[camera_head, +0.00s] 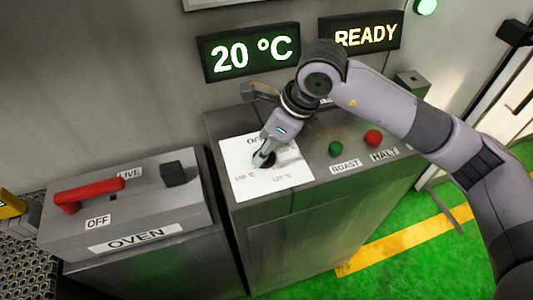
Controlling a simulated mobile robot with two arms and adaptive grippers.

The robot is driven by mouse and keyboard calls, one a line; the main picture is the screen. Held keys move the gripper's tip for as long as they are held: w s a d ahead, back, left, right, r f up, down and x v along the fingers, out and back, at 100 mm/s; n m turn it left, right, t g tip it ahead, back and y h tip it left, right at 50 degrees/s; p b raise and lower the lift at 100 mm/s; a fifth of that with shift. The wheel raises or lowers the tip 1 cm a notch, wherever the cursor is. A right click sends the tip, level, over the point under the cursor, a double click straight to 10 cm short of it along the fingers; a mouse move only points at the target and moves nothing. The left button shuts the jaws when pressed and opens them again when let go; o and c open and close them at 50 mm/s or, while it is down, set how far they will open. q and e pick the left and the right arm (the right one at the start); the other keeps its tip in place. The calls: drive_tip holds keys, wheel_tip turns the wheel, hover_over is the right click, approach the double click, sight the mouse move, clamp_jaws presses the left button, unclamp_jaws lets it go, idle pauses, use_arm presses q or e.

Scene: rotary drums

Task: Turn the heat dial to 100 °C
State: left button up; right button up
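The heat dial (268,160) is a dark knob on a white label plate (248,188) on top of the grey control cabinet. The plate has "OFF" at its top, partly covered, and two small temperature marks along its lower part, which are hard to read. My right gripper (263,157) reaches down to the dial, with its fingertips at the knob. Whether the fingers grip the knob or only touch it is unclear. The gripper and wrist hide part of the dial and its upper right marks. My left gripper is not in view.
Right of the dial are a green ROAST button (335,148) and a red HALT button (374,137). A READY display (360,34) hangs above. At left, the OVEN box (125,212) carries a red lever (90,195), by the OFF label. The floor is green.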

drive_tip(key=m+b, duration=0.2)
drive_tip(key=b, duration=0.1)
drive_tip(key=m+t+h+b, duration=0.1)
drive_tip(key=m+b, duration=0.2)
drive_tip(key=shift+s+a+f+t, duration=0.1)
drive_tip(key=shift+a+f+t, duration=0.1)
drive_tip(key=shift+t, duration=0.1)
drive_tip(key=shift+r+m+t+h+b, duration=0.15)
drive_tip(key=shift+m+h+b, duration=0.1)
drive_tip(key=shift+m+b, duration=0.5)
drive_tip(key=shift+r+m+t+h+b, duration=0.15)
drive_tip(key=shift+m+h+b, duration=0.1)
drive_tip(key=shift+m+b, duration=0.5)
drive_tip(key=o, duration=1.2)
drive_tip(key=shift+c, duration=0.2)
drive_tip(key=shift+s+d, duration=0.1)
drive_tip(key=v, duration=1.2)
drive_tip(key=shift+f, duration=0.1)
